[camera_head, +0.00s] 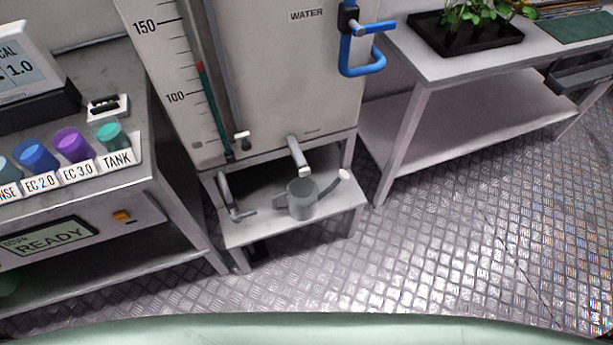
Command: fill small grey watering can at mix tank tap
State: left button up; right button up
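The small grey watering can (302,198) stands upright on a low shelf (262,228) under the mix tank. Its handle is at the left and its spout reaches up to the right, ending in a pale rose. The mix tank (278,80) is a large grey box marked WATER with a level scale on its left. The tap (298,155) sticks out of the tank's lower front, just above the can. I cannot tell whether the tap's outlet is exactly over the can's opening, and no water stream shows. Neither of my grippers is in view.
A blue pipe handle (374,66) is on the tank's right side. A bench with coloured cups (73,146) and a READY display (50,237) stands at the left. A table with a plant tray (465,36) stands at the right. The metal floor (430,250) in front is clear.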

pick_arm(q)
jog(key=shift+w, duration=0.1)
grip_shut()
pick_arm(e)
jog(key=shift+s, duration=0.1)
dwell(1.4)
